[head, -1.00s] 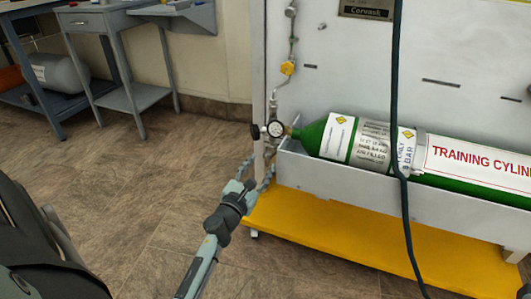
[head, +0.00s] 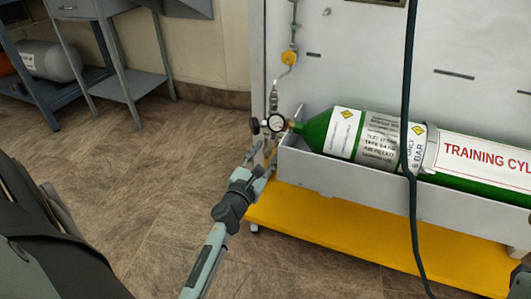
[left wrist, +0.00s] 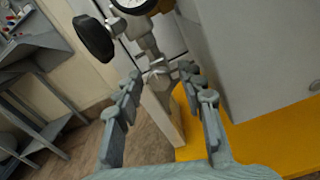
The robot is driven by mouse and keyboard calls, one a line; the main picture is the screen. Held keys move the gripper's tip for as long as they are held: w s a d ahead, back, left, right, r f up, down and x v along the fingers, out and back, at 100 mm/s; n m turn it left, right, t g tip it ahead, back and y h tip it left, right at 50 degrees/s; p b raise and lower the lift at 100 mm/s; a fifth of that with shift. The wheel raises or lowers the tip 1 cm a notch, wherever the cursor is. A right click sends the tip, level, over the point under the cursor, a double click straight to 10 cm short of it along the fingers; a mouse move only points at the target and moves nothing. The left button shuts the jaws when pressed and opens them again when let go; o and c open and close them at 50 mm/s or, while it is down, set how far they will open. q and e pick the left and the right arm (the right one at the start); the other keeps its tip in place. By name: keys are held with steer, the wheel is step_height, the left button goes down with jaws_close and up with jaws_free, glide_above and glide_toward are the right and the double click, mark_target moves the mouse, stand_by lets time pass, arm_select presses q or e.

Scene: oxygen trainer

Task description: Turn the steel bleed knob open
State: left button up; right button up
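The steel bleed knob (left wrist: 158,68) appears to be the small metal cross-piece under the valve stem in the left wrist view. It lies between or just beyond the fingertips of my left gripper (left wrist: 162,80), which is open with a finger on each side. Contact cannot be told. In the head view the left gripper (head: 261,153) is just below the pressure gauge (head: 276,123) and black knob (head: 255,126); the bleed knob is too small to make out there. The gauge (left wrist: 134,3) and black knob (left wrist: 93,38) also show at the top of the wrist view.
The green training cylinder (head: 318,133) lies in a grey trough (head: 330,175) above a yellow base (head: 320,230). A dark hose (head: 408,130) hangs in front. A grey side table (head: 128,87) stands at the back left. The floor left of the trainer is clear.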

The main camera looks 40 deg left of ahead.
arm_select(q)
jaws_close()
